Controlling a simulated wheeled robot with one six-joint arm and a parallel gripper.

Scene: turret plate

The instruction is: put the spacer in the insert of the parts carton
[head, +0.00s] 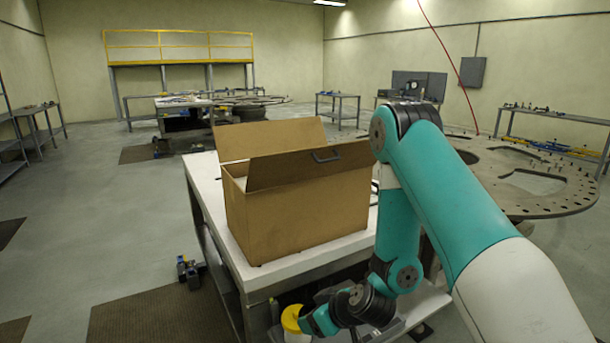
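The parts carton (299,212) is a brown box standing upright on a white-topped table. One flap (270,139) stands up at the back, and a near flap (308,167) with a dark handle slants across the opening. A narrow bit of pale interior shows at the left of the opening; the insert cannot be made out. I cannot make out the spacer. My teal and white arm comes in from the right and bends down in front of the table. Its wrist is low, near the bottom edge, below and in front of the carton. I see no gripper fingers.
The white tabletop (215,206) has a bare strip left of the carton. A yellow-and-white container (295,322) is close to my wrist. A large perforated plate (545,190) extends at the right. Small blue-and-dark objects (190,271) are on the floor at the left.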

